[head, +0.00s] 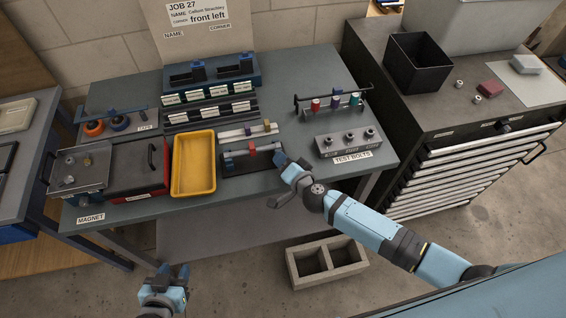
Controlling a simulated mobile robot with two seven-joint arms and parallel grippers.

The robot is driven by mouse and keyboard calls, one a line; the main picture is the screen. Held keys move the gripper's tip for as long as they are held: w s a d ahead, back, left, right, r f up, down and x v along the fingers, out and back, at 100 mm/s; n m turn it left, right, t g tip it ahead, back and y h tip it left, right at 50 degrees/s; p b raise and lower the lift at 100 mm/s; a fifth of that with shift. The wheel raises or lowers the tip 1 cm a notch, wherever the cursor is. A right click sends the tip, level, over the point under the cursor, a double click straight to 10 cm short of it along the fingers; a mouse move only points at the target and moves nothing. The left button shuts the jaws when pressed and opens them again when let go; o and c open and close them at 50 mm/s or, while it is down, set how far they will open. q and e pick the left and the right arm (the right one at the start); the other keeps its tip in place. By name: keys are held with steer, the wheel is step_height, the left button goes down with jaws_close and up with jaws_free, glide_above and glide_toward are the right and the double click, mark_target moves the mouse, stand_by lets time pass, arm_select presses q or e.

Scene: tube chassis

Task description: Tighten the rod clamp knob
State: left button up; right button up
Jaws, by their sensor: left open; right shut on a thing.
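A dark clamp fixture (252,168) sits on the bench just right of the yellow tray. A thin grey rod (265,148) with a red part (251,146) lies across its top. My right gripper (280,159) is at the right end of this fixture, shut on a small part there that I take to be the rod clamp knob; the fingers hide it. My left gripper (172,274) is open and empty, low in front of the bench, away from the fixture.
The yellow tray (176,190) and a red case (140,193) stand left of the fixture. A grey test-bolts block (325,150) and a rack with coloured pieces (297,111) stand to the right. A concrete block (355,272) lies on the floor.

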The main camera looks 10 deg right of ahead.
steer(key=shift+f+m+t+y+b, duration=0.15)
steer(key=shift+m+t+y+b, duration=0.2)
steer(key=shift+m+b, duration=0.45)
steer(key=o, duration=0.9)
steer(key=shift+o, duration=0.2)
steer(key=v, duration=1.4)
steer(key=shift+w, duration=0.1)
